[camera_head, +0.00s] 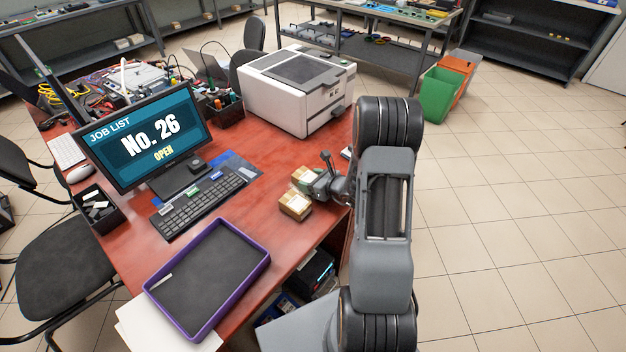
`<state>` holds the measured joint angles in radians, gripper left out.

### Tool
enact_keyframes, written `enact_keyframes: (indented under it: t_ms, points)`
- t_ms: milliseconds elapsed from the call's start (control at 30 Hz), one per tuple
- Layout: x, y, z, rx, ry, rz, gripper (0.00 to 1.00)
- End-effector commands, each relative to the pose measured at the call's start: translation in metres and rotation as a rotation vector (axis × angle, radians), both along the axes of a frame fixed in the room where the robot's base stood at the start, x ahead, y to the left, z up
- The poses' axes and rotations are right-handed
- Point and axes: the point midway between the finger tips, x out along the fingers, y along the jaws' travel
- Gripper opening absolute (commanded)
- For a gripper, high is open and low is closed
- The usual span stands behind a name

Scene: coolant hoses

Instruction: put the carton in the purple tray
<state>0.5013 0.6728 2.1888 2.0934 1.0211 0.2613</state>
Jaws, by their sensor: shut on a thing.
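The purple tray (262,264) lies empty near the front of the red-brown desk, with a dark grey inside. Two small tan cartons show near my gripper (318,185). The nearer carton (295,205) sits on the desk, below and left of my gripper. The farther carton (302,174) is at the jaws and partly hidden by them. My gripper is shut on this farther carton. I cannot tell whether that carton still touches the desk.
A monitor (146,138) reads "JOB LIST No. 26 OPEN". A keyboard (200,203) lies between it and the tray. A white printer (297,92) stands behind the cartons. Paper sheets (150,325) lie under the tray's left side. Bare desk separates cartons and tray.

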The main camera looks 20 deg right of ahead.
Motion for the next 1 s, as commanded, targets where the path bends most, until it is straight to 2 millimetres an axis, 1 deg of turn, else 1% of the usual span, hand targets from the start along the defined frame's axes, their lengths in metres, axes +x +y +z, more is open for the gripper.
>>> enact_keyframes:
  t_ms: [67,100,333,367,567,700,767,1000]
  points:
    - [0.000,0.000,-0.004,0.000,0.000,0.000,0.40]
    - [0.000,0.000,-0.003,0.000,0.000,0.000,0.65]
    - [0.000,0.000,-0.002,0.000,0.001,0.000,0.87]
    - [0.000,0.000,-0.002,0.000,0.001,0.001,0.89]
    - [0.000,0.000,-0.002,0.000,0.001,0.001,0.89]
    - [0.000,0.000,0.005,0.000,0.000,0.001,0.89]
    - [-0.007,-0.004,0.005,0.000,0.000,-0.003,0.89]
    - [-0.046,-0.022,0.023,-0.002,-0.002,-0.003,0.89]
